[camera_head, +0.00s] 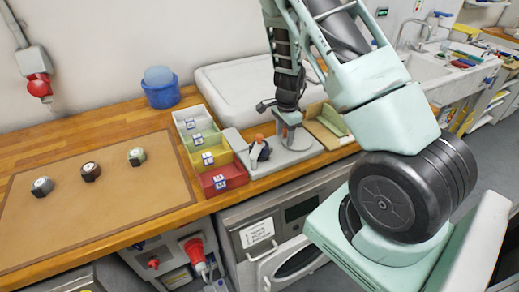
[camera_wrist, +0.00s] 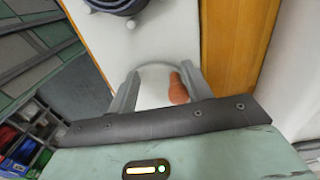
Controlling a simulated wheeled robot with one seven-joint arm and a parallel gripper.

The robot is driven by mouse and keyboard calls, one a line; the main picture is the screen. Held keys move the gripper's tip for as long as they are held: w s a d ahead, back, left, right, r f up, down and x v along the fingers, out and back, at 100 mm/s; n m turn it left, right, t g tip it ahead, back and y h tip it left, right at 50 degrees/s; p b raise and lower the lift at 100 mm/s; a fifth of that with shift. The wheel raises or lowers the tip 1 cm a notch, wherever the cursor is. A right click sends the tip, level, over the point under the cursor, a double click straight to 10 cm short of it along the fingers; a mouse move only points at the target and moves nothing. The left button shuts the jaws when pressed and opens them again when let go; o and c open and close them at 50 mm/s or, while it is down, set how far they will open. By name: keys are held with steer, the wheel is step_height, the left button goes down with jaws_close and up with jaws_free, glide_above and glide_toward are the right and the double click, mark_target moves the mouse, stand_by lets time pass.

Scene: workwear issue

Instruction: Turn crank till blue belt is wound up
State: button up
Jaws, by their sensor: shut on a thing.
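The belt winder (camera_head: 277,157) is a pale grey unit on the wooden bench, with a dark wound roll at its left. An orange crank handle (camera_head: 259,138) shows beside the roll. In the wrist view, the orange-brown handle (camera_wrist: 178,88) lies between the fingers of my gripper (camera_wrist: 160,88), close against the right finger. My gripper is shut on the handle. The blue belt (camera_wrist: 115,4) is a dark blue coil, cut off by the top edge. Its free end cannot be made out.
Several small bins (camera_head: 221,178) stand left of the winder. A tan mat (camera_head: 100,210) holds three small round pieces. A blue tub (camera_head: 161,93) stands behind it. An open tray (camera_head: 323,128) is to the right of the winder. Cabinets and a red plug are below the bench.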

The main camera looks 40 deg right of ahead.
steer(key=shift+o, duration=0.7)
steer(key=shift+s+d+f, duration=0.2)
steer(key=shift+s, duration=0.2)
step_height(320, 180, up, 4)
steer(key=p, duration=0.3)
steer(key=shift+w+f, duration=0.1)
step_height(320, 180, up, 3)
steer(key=shift+f+p, duration=0.2)
steer(key=shift+p, duration=0.9)
steer(key=shift+c, duration=0.7)
steer(key=shift+w+a+r+p, duration=0.1)
steer(key=shift+r+p, duration=0.7)
steer(key=shift+r, duration=0.15)
steer(key=shift+a, duration=0.1)
